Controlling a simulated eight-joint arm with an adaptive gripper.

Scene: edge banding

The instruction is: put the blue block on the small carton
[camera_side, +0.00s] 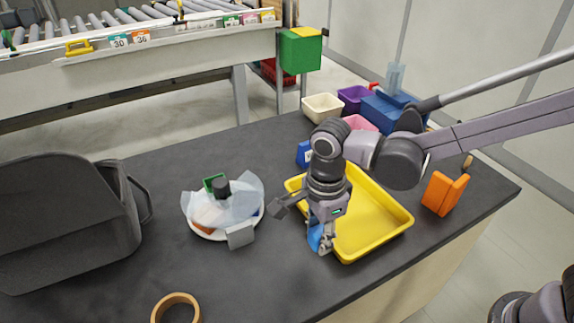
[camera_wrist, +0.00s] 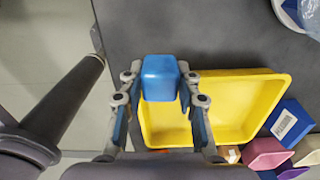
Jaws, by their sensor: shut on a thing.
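The blue block (camera_wrist: 160,78) is between the two fingers of my gripper (camera_wrist: 159,90) in the wrist view, and the gripper is shut on it. In the side view my gripper (camera_side: 320,240) points down at the near left edge of the yellow tray (camera_side: 378,228), with the block (camera_side: 314,236) mostly hidden by the fingers. I cannot tell surely which thing is the small carton. A blue box with a white label (camera_side: 303,153) stands behind the tray, and it also shows in the wrist view (camera_wrist: 290,122). A small tan thing (camera_wrist: 229,154) is partly hidden at the tray's edge.
A plate with plastic film (camera_side: 222,205) and a grey piece (camera_side: 240,236) lie left of the tray. A dark grey bin (camera_side: 65,225) stands far left, a tape ring (camera_side: 176,306) in front. An orange block (camera_side: 444,192) is right. Several coloured bins (camera_side: 322,107) stand behind.

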